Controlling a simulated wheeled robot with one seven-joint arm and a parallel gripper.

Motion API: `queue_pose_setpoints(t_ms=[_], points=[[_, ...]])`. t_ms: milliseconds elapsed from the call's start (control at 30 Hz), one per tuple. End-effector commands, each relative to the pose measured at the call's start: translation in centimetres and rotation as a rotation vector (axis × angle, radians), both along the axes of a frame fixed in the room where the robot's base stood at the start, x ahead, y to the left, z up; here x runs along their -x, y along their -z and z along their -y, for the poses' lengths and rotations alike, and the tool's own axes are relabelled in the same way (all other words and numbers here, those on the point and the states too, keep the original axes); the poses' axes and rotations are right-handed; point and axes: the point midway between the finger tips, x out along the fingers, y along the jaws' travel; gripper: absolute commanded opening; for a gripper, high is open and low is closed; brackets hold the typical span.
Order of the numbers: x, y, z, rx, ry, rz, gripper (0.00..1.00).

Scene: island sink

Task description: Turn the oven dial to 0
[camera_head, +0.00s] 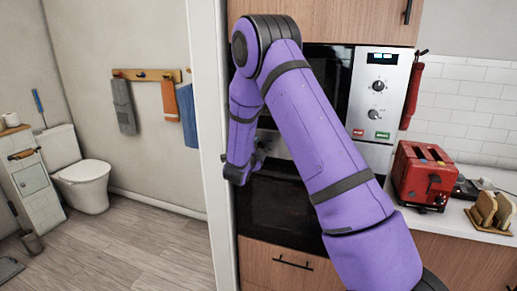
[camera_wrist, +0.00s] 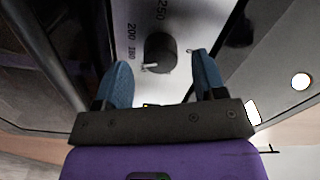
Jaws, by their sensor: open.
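In the wrist view the oven dial (camera_wrist: 160,50) is a dark round knob on a grey panel, with a pale pointer mark at its lower left. The printed numbers 180, 200 and 250 show to its left and above it. My gripper (camera_wrist: 162,62) is open, with one blue finger on each side of the dial's lower part in the picture; I cannot tell whether either touches it. In the head view the oven (camera_head: 275,207) has a dark door, and my arm hides much of its front. The gripper fingers are not clear there, and I cannot make out the dial.
A microwave with two knobs (camera_head: 378,86) is above the oven. A red toaster (camera_head: 421,174) and a wooden rack (camera_head: 491,209) stand on the counter at right. A white wall edge (camera_head: 208,120) is close to my arm's left. A toilet (camera_head: 82,175) is beyond.

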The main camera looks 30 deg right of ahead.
Motion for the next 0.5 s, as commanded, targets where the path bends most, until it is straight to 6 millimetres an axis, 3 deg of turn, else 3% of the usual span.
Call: queue_pose_setpoints(t_ms=[200, 500], points=[[-1.01, -0.04, 1.29, 0.0, 0.0, 0.0, 0.64], [-1.12, -0.03, 1.42, 0.0, 0.0, 0.0, 0.64]])
